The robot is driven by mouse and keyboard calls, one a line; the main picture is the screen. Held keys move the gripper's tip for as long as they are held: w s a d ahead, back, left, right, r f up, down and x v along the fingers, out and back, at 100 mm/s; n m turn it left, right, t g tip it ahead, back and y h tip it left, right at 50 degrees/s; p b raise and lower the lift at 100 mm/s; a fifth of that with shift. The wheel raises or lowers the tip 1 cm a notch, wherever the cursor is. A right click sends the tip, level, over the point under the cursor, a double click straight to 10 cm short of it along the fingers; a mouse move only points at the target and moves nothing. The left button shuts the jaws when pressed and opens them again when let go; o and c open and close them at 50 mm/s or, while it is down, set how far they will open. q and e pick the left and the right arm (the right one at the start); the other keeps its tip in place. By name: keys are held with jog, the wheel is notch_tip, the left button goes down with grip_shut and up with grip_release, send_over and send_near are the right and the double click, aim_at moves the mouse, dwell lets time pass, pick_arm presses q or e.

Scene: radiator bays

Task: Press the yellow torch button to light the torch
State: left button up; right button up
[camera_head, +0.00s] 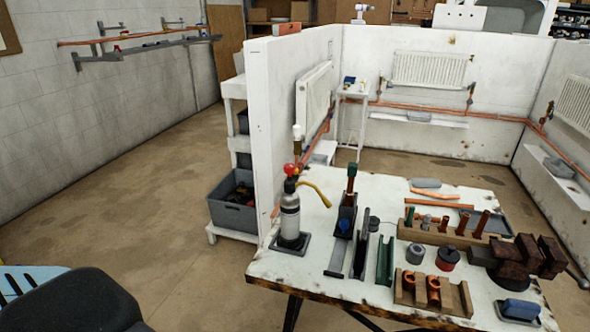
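The torch (290,212) stands upright on a dark square base at the left end of the white worktable (290,275). It has a pale metal bottle with a dark band, a red knob (289,169) on top and a curved yellow-gold tube (316,190) reaching right. The yellow button is too small to tell apart from the tube and head. No flame shows at the tube's end. Neither of my grippers can be made out in this view, and nothing touches the torch.
Dark stands (345,215) and a green channel (385,262) stand right of the torch. Wooden racks (440,236) with copper fittings and a dark brown blocky object (535,255) lie farther right. A white partition (272,120) rises behind the torch.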

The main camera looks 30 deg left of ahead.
pick_arm(q)
grip_shut()
dwell(1.3)
